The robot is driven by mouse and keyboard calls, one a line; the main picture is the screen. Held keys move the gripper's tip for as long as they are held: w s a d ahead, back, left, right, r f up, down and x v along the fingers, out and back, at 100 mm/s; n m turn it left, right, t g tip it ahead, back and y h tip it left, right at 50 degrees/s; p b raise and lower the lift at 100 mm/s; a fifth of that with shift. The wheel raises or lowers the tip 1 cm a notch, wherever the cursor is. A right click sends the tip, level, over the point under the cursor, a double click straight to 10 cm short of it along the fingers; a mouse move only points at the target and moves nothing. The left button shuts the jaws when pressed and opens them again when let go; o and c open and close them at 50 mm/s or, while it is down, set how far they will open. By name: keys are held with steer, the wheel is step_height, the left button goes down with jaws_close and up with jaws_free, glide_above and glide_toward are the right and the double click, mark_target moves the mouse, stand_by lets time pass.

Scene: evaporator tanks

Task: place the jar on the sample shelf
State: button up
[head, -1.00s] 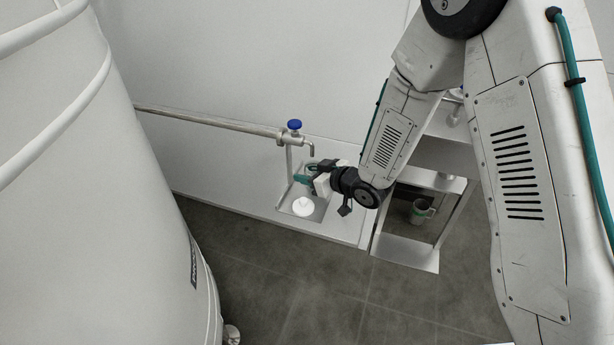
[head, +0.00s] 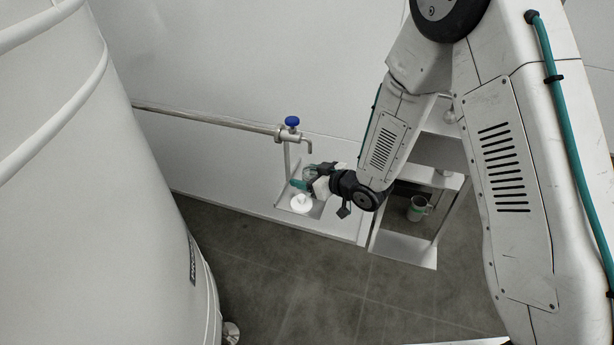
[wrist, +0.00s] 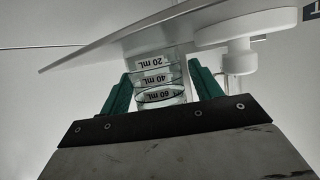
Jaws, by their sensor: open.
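The jar is clear glass with 20, 40 and 60 mL marks; it shows inverted in the wrist view (wrist: 158,80). In the head view the jar (head: 309,172) is mostly hidden by my gripper (head: 303,180), on the bench under the tap. The green fingers (wrist: 160,92) stand open on either side of the jar. I cannot tell whether they touch it. A white lid with a knob (head: 301,203) lies beside the jar; it also shows in the wrist view (wrist: 246,25). A metal shelf unit (head: 405,248), possibly the sample shelf, stands right of the bench.
A tap with a blue handle (head: 292,122) on a pipe hangs above the jar. A mug (head: 418,208) stands inside the shelf unit. A large white tank (head: 90,200) fills the left. Bare floor (head: 290,290) lies in front of the bench.

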steer(key=v, duration=1.1)
steer(key=shift+s+d, duration=0.2)
steer(key=s+d+r+m+g+h, duration=0.1)
steer(key=s+d+r+m+h, duration=0.15)
steer(key=d+r+h, duration=0.4)
steer(key=s+d+r+m+h, duration=0.1)
steer(key=d+r+m+h, duration=0.25)
steer(key=d+r, duration=0.55)
steer(key=s+d+r+m+g, duration=0.1)
steer(key=s+r+g, duration=0.2)
steer(key=s, duration=0.9)
steer(key=s+d+r+m+g, duration=0.1)
steer(key=s+r+m+g, duration=0.1)
steer(key=s, duration=1.1)
step_height(320, 180, up, 3)
steer(key=shift+f+m+g, duration=0.15)
steer(key=shift+m+g, duration=0.15)
steer(key=shift+g, duration=0.6)
